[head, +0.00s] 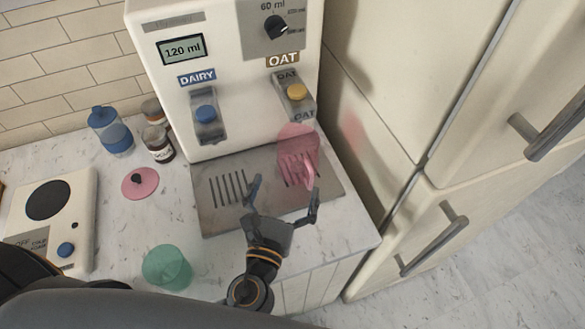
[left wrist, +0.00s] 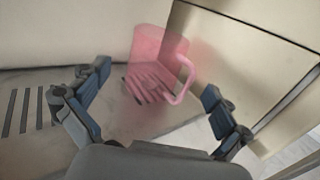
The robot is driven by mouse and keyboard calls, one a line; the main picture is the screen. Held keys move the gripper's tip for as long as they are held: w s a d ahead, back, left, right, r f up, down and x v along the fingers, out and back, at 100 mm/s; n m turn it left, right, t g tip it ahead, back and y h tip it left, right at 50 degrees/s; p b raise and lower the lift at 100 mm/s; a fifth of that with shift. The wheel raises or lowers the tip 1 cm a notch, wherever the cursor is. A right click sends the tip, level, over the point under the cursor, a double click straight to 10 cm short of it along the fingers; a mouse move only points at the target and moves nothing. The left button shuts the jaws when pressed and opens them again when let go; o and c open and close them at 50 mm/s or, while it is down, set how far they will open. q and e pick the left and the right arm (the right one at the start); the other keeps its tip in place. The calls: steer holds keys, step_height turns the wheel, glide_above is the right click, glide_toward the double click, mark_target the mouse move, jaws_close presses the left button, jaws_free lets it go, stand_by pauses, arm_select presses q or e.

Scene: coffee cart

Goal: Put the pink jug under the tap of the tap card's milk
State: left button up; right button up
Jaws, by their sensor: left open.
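The translucent pink jug (head: 296,148) stands upright on the right slotted part of the metal drip tray (head: 215,214), below the OAT tap (head: 296,93). Its handle points toward the front right. My left gripper (head: 285,188) is open and empty in front of the jug, apart from it. In the left wrist view the jug (left wrist: 150,50) shows beyond the spread fingers, with its handle on the right. The DAIRY tap (head: 206,114) is to the left, with bare slots below it. I see no tap card. My right gripper is not in view.
A green translucent cup (head: 166,268) stands at the counter's front. A pink lid (head: 140,184), a blue jug (head: 110,132) and small jars (head: 158,143) are left of the machine (head: 152,62). A tall fridge (head: 390,80) borders the counter's right side.

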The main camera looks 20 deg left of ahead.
arm_select(q)
steer(key=shift+s+b, duration=0.4)
steer(key=shift+s, duration=1.35)
